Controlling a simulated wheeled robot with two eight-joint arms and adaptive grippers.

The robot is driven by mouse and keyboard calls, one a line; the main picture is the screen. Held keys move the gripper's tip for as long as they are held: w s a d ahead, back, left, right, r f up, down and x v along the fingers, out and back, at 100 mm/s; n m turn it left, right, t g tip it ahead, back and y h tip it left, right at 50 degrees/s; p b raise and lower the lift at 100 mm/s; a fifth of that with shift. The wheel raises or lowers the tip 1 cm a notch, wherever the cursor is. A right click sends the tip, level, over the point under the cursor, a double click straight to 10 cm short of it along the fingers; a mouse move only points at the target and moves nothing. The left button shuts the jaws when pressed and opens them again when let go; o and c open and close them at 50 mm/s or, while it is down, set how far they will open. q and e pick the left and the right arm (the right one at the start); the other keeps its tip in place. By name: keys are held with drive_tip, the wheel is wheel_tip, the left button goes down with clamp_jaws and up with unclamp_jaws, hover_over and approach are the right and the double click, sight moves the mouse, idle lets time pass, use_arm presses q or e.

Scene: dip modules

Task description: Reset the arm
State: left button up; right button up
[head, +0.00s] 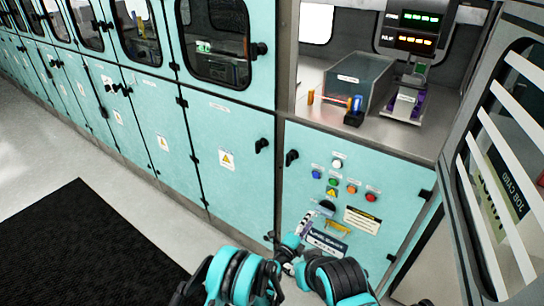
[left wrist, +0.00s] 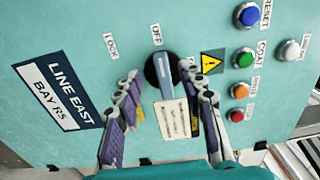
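In the left wrist view, the two fingers of my left gripper (left wrist: 168,77) are apart, one on each side of a rotary switch. The switch has a black round base (left wrist: 152,72) and a grey-blue handle (left wrist: 166,82). The right finger is close to the handle; I cannot tell if they touch. A clear gap shows on the left. "OFF" and "LOCK" labels stand by the switch. In the head view, my left gripper (head: 303,228) is at the lower teal panel (head: 290,190), just below the dark switch (head: 327,206). My right gripper is not in view.
Coloured push buttons, including a blue one (left wrist: 248,17) and a green one (left wrist: 244,58), sit beside the switch. A counter above holds a grey box (head: 355,80) and a device (head: 405,100). A striped door (head: 500,160) stands at the right.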

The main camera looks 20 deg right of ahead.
use_arm(q)
drive_tip(key=w+a+r+n+t+y, duration=0.25)
drive_tip(key=w+a+r+n, duration=0.2)
drive_tip(key=a+r, duration=0.3)
drive_tip(key=w+a+r+n+t+y, duration=0.2)
drive_tip(key=w+a+r+n+y, duration=0.25)
drive_tip(key=a+r, duration=0.35)
drive_tip(key=s+a+r+n+y, duration=0.2)
drive_tip(key=a+r+n+y, duration=0.5)
drive_tip(key=a, duration=1)
drive_tip(key=s+a+r+n+g+y, duration=0.1)
drive_tip(key=s+a+r+n+g, duration=0.15)
drive_tip(key=s+a, duration=0.4)
drive_tip(key=s+a+r+n+g, duration=0.2)
drive_tip(key=s+a+n, duration=0.2)
drive_tip(key=s+a, duration=0.25)
drive_tip(key=s+a+f+n+g, duration=0.1)
drive_tip(key=s+f, duration=0.1)
drive_tip(key=s, duration=0.4)
drive_tip(key=s+a+f+n+g, duration=0.1)
drive_tip(key=s+f+n+g, duration=0.1)
drive_tip(key=s, duration=0.5)
drive_tip(key=s+a+f+n+g+h, duration=0.1)
drive_tip(key=s+a+f+n, duration=0.1)
drive_tip(key=s, duration=0.5)
drive_tip(key=shift+f+g, duration=0.3)
drive_tip(key=shift+f, duration=0.5)
drive_tip(key=shift+s, duration=0.1)
